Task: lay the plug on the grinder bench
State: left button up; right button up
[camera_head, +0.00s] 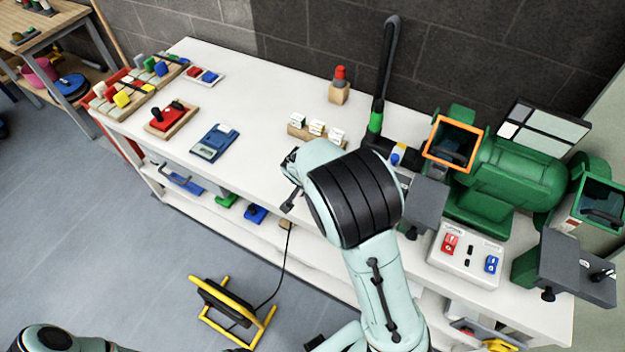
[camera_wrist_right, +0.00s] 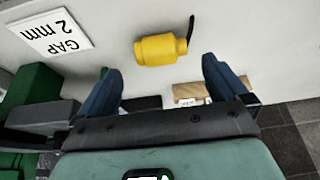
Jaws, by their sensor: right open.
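A yellow cylindrical piece with a black bent end (camera_wrist_right: 160,47), which looks like the plug, shows in the right wrist view against the white bench surface (camera_wrist_right: 90,75). My right gripper (camera_wrist_right: 162,70) is open, with its two dark blue fingers apart and the yellow piece ahead of the gap between them. It looks apart from the fingers. In the head view my right arm hides this piece. The green grinder (camera_head: 510,175) stands at the right end of the white bench (camera_head: 265,90). My left forearm shows only at the lower left edge; its gripper is out of view.
A wooden holder with white blocks (camera_head: 297,132) and a block with a red knob (camera_head: 339,90) stand behind my wrist. A red-and-blue switch box (camera_head: 466,262) sits before the grinder. A yellow-framed stand (camera_head: 225,305) with a black cable is on the floor.

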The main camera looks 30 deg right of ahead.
pick_arm(q)
jog(key=shift+w+r+p, duration=0.5)
jog(key=shift+w+r, duration=0.15)
jog(key=shift+r, duration=0.05)
pick_arm(e)
jog(key=v, duration=0.6)
jog(key=shift+r, duration=0.25)
